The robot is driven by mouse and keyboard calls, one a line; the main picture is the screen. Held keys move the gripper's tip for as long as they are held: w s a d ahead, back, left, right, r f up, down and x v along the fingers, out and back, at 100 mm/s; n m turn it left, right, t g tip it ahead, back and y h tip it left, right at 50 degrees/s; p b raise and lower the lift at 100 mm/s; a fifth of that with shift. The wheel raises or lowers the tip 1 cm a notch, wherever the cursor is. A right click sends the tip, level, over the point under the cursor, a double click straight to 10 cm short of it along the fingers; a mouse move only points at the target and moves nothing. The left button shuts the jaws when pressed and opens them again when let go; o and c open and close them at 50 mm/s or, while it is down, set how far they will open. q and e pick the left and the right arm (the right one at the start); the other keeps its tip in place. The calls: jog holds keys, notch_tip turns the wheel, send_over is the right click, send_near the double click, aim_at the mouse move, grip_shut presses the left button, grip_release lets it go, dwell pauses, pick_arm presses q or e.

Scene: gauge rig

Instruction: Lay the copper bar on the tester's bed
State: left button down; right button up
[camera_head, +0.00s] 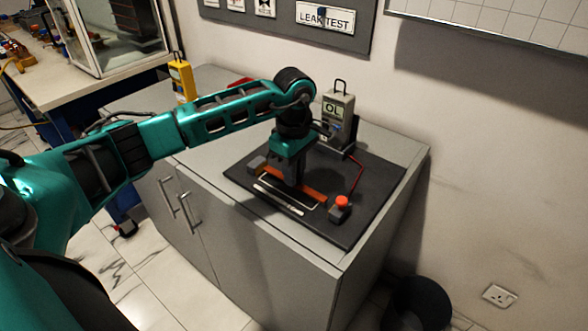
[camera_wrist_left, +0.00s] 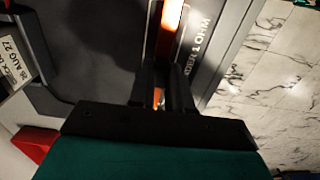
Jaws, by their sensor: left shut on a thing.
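The copper bar (camera_head: 315,197) is an orange-brown strip over the front part of the dark tester board (camera_head: 377,180). My left gripper (camera_head: 293,182) points down and is shut on the bar near its middle. In the left wrist view the bar (camera_wrist_left: 171,14) runs out from between the fingers (camera_wrist_left: 162,88), beside printed lettering ending in "1 OHM". The bar lies along the bed strip, between a small block at left and the red-button block (camera_head: 341,207) at right. I cannot tell whether it touches the bed. My right gripper is not in view.
A grey meter reading "OL" (camera_head: 337,108) stands at the back of the board, with a red lead running forward. A yellow device (camera_head: 182,80) stands further left on the grey cabinet (camera_head: 245,222). A dark bin (camera_head: 420,303) stands on the floor at right.

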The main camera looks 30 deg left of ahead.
pick_arm(q)
jog(key=shift+f+b, duration=0.65)
jog(key=shift+f, duration=0.25)
jog(key=shift+c, duration=2.4)
grip_release()
jog(key=shift+r, duration=0.1)
jog(key=shift+r+p, duration=2.8)
jog(key=shift+r, duration=1.15)
jog(key=shift+s+f, duration=0.1)
